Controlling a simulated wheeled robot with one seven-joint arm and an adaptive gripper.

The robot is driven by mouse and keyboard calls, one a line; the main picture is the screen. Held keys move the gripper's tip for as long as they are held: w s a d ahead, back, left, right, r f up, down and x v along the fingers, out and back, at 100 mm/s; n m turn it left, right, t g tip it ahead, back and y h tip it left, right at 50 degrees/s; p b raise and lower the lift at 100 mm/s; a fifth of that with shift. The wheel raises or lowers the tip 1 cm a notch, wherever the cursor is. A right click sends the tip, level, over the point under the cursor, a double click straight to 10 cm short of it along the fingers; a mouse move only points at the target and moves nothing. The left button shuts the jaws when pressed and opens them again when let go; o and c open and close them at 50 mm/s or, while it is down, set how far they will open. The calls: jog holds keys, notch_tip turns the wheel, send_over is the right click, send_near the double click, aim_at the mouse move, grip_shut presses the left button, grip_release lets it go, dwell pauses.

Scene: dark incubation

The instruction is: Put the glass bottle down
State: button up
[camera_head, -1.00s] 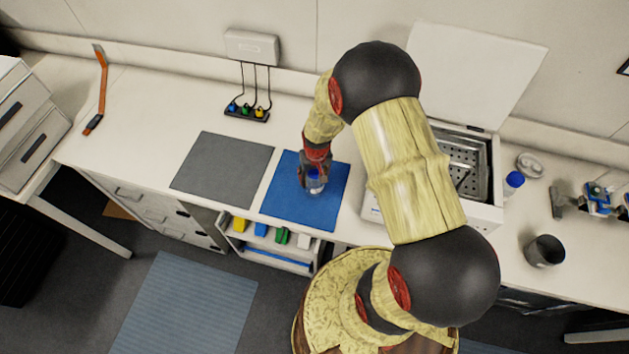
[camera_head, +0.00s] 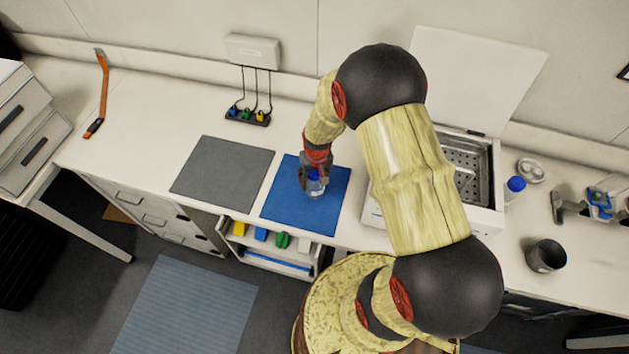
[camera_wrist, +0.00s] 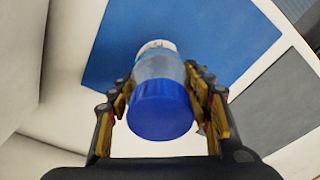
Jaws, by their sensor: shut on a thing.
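The glass bottle (camera_head: 315,188) has clear walls and a blue cap, and it is at the blue mat (camera_head: 290,209) on the bench. My gripper (camera_head: 314,178) is shut on it from above. In the wrist view the bottle's blue cap (camera_wrist: 160,110) faces the camera, and the gripper's fingers (camera_wrist: 165,95) press on both sides of the bottle. The blue mat (camera_wrist: 225,35) lies beyond the bottle. I cannot tell whether the base touches the mat.
A grey mat (camera_head: 222,172) lies to the left. An open-lidded bath (camera_head: 488,215) stands to the right, partly behind my arm. Another blue-capped bottle (camera_head: 515,187) and a dark cup (camera_head: 546,255) are further right. The blue mat around the held bottle is clear.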

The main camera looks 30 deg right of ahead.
jog(key=s+a+r, duration=0.2)
jog(key=s+r, duration=0.9)
jog(key=s, duration=0.2)
jog(key=shift+s+a+r+b, duration=0.25)
jog(key=shift+s+r+b, duration=0.1)
jog(key=shift+s, duration=0.05)
